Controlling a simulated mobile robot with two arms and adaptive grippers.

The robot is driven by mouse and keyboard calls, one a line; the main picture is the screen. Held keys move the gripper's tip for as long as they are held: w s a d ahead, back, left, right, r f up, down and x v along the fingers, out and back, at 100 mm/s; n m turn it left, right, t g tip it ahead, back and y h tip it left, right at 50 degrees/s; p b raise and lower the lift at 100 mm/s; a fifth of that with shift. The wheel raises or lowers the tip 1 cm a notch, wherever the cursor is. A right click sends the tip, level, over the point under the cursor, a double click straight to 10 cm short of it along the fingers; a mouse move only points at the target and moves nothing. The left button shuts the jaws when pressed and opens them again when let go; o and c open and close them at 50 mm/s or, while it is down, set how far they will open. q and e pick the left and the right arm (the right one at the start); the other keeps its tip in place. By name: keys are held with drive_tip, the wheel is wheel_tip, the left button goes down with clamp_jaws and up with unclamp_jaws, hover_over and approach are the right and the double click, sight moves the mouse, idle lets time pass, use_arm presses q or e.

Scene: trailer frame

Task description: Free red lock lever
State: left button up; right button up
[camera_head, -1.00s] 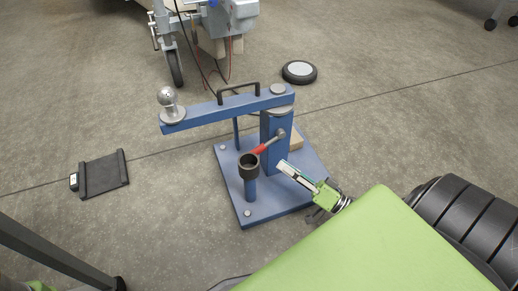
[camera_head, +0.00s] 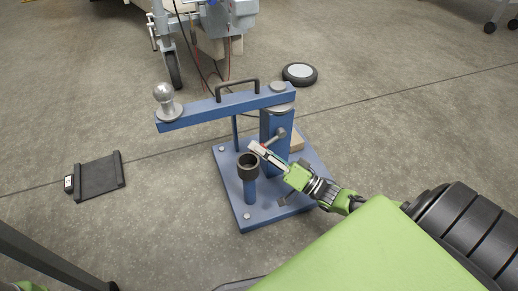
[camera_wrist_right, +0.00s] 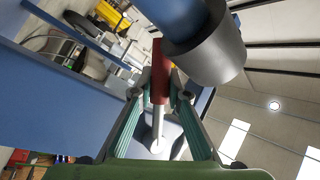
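The red lock lever (camera_wrist_right: 158,58) shows in the right wrist view, red grip at the top and metal rod below. In the head view only a little red (camera_head: 253,147) shows at the fingertips. It belongs to the blue post (camera_head: 268,126) under the swing arm (camera_head: 238,104).
A dark-rimmed cup on a short blue post (camera_head: 248,165) stands close left of my fingers. The blue base plate (camera_head: 265,212) lies on the floor. A ball hitch (camera_head: 165,97) sits on the swing arm's left end. A flat black pad (camera_head: 97,176) lies left.

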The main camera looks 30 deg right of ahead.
clamp_jaws()
drive_tip(key=shift+w+a+r+m+t+h, duration=0.1)
drive_tip(key=shift+a+r+m+t+h, duration=0.15)
drive_tip(key=shift+r+m+t, duration=0.5)
drive_tip(key=shift+a+r+m+t+h, duration=0.15)
drive_tip(key=shift+r+m+t+h, duration=0.2)
drive_tip(key=shift+m, duration=0.7)
drive_tip(key=shift+r+m+t+h, duration=0.45)
drive_tip(key=shift+m+t+h, duration=0.15)
drive_tip(key=shift+m, duration=0.45)
drive_tip(key=shift+r+m+t+h, duration=0.5)
drive_tip(key=shift+m+h, duration=0.1)
drive_tip(key=shift+m, duration=0.45)
drive_tip(key=o, duration=0.6)
unclamp_jaws()
drive_tip(key=shift+f, duration=0.1)
drive_tip(key=v, duration=1.2)
